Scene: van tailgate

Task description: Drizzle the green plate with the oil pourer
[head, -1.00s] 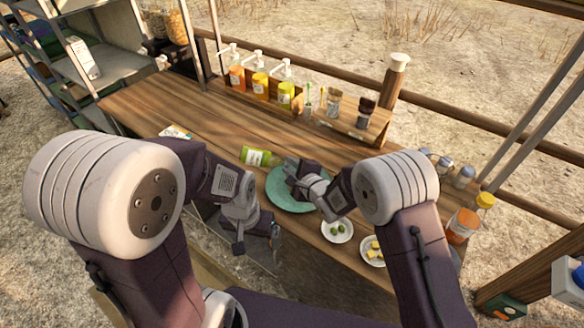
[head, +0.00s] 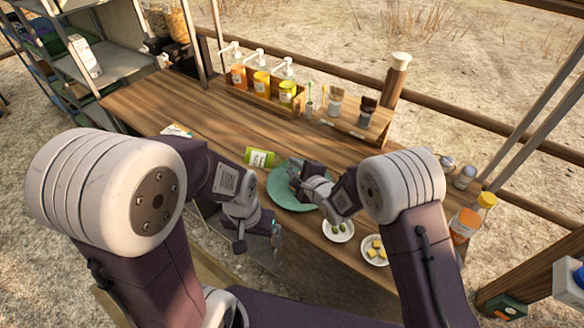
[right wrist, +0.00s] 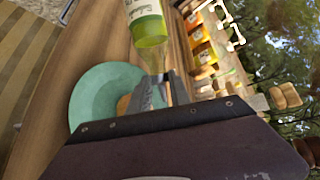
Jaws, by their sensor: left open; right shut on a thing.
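The green plate (head: 280,193) lies on the wooden counter, partly covered by my right gripper in the head view. It also shows in the right wrist view (right wrist: 90,88), with something brownish on it, partly hidden. My right gripper (head: 293,172) is above the plate, shut on the oil pourer (head: 260,158), a clear bottle with a green label. In the right wrist view the pourer (right wrist: 150,27) extends away from the fingertips (right wrist: 163,90). Its spout is not clearly visible. My left gripper (head: 276,232) is open and empty at the counter's near edge, below the plate.
Two small white dishes, one with green pieces (head: 338,230) and one with yellow cubes (head: 375,250), stand right of the plate. Pump bottles (head: 262,83) and a wooden rack (head: 350,122) line the back. Shakers and an orange jar (head: 464,226) stand at right. The counter's left part is mostly clear.

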